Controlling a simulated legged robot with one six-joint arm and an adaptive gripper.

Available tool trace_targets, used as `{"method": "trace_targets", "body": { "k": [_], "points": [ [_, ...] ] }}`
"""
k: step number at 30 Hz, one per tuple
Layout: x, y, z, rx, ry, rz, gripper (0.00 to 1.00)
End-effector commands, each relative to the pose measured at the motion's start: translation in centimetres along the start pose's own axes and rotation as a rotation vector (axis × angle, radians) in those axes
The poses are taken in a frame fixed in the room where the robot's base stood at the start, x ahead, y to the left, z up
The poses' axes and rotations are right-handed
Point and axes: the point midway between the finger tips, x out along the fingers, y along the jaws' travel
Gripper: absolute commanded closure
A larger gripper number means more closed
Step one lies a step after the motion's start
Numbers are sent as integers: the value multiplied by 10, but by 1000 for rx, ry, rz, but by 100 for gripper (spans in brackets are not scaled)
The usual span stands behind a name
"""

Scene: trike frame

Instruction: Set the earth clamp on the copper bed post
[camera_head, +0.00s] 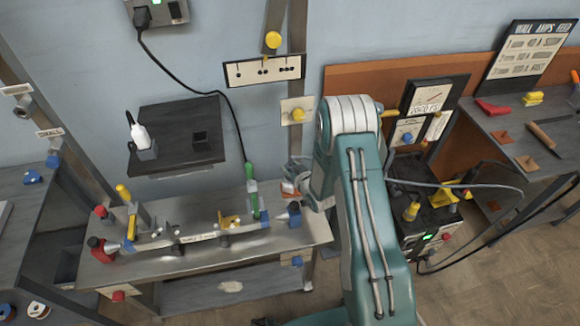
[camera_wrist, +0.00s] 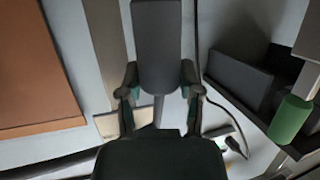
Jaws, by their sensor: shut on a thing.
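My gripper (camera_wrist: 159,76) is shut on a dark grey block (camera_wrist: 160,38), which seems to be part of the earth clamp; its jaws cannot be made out. In the head view my teal arm hides most of the gripper. A grey cable (camera_head: 480,186) runs from behind my arm round to the welding machine (camera_head: 425,215) on the right. A small white and copper-coloured piece (camera_head: 290,188) stands at the right end of the steel bench (camera_head: 210,258), beside my arm. I cannot tell for sure whether it is the copper bed post. The held block looks apart from it.
A long workpiece in blue and red end holders (camera_head: 180,240) lies on the bench, with a green-handled tool (camera_head: 251,172) standing at it. A dark shelf (camera_head: 178,155) with a white bottle hangs above. An orange board (camera_wrist: 35,70) is at the left of the wrist view.

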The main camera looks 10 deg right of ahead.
Motion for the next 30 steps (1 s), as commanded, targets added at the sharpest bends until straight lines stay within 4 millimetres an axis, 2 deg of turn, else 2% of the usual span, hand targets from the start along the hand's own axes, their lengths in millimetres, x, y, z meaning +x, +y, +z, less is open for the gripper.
{"method": "trace_targets", "body": {
  "k": [11, 12, 13, 14, 26, 30],
  "points": [
    [2, 0, 4, 0, 1, 0, 100],
    [2, 0, 4, 0, 1, 0, 36],
    [2, 0, 4, 0, 1, 0, 22],
    [2, 0, 4, 0, 1, 0, 14],
    [0, 0, 5, 0, -2, 0, 14],
    [-12, 1, 5, 1, -1, 1, 14]
  ]
}}
